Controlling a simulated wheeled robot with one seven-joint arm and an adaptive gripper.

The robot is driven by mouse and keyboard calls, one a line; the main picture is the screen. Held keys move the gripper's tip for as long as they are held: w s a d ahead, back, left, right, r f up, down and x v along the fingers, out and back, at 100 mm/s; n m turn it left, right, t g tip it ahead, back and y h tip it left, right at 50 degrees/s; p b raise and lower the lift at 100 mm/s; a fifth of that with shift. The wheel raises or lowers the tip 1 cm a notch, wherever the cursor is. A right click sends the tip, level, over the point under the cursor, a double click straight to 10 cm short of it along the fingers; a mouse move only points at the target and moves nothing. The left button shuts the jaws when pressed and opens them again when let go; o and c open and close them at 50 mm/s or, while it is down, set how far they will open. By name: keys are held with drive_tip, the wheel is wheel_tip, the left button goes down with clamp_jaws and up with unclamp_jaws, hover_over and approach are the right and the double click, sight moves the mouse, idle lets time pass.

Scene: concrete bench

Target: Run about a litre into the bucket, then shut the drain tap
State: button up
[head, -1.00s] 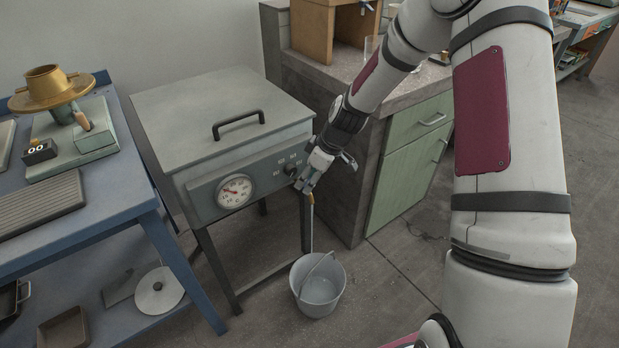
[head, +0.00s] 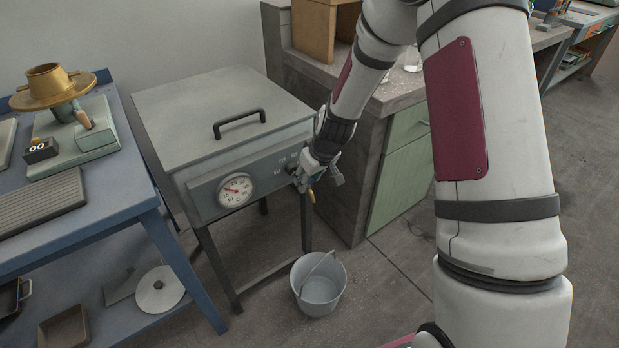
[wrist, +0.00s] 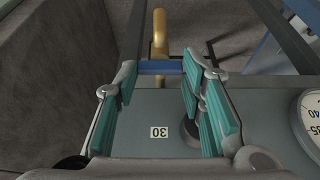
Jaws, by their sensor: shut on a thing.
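The drain tap is low on the front of a grey lidded tank (head: 225,110). Its brass spout (wrist: 160,32) points down in the wrist view, with a blue lever (wrist: 158,67) lying crosswise. My gripper (wrist: 161,75) is shut on the blue lever, its teal pads at either side. In the head view my gripper (head: 304,186) is at the tank's right front corner and hides most of the tap. The grey bucket (head: 319,290) stands on the floor below the spout, handle raised. No stream shows between spout and bucket. The water level inside is hard to read.
A round dial gauge (head: 236,190) is on the tank front, left of my gripper. A blue bench (head: 110,215) stands at left. A concrete bench with green cupboards (head: 405,160) is close on the right. Floor around the bucket is clear.

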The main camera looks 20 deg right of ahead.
idle(0.3)
drive_tip(key=o, duration=0.9)
drive_tip(key=shift+c, duration=0.2)
drive_tip(key=v, duration=1.2)
